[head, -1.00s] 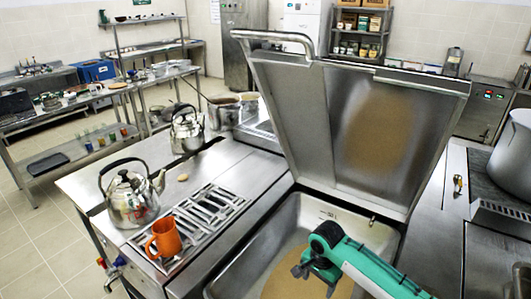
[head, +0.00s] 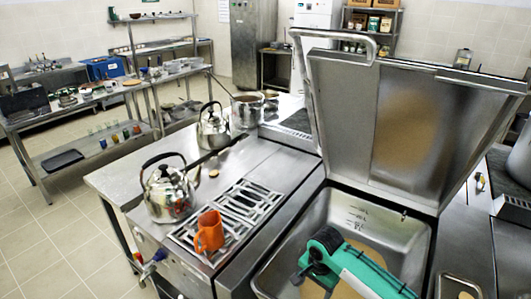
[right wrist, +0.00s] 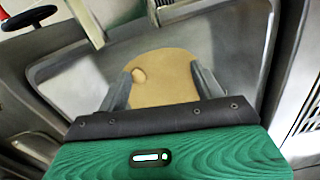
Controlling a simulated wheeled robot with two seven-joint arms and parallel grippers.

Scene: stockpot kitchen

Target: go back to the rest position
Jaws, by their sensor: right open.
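My right gripper (head: 313,278) hangs over the open basin of the tilting pan, its green arm coming in from the bottom right. In the right wrist view the two grey fingers (right wrist: 162,86) are spread apart with nothing between them. Below them is the steel pan (head: 266,274) with a round tan patch (right wrist: 160,65) on its floor. A small tan oval piece (right wrist: 139,75) shows at the patch's left side. My left gripper is not in view.
The pan's raised lid (head: 345,130) stands behind the arm. Left of the pan, an orange mug (head: 209,232) stands on the grate (head: 240,208), near two steel kettles (head: 168,195). A large pot (head: 521,155) is at the right edge. Open floor lies at the left.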

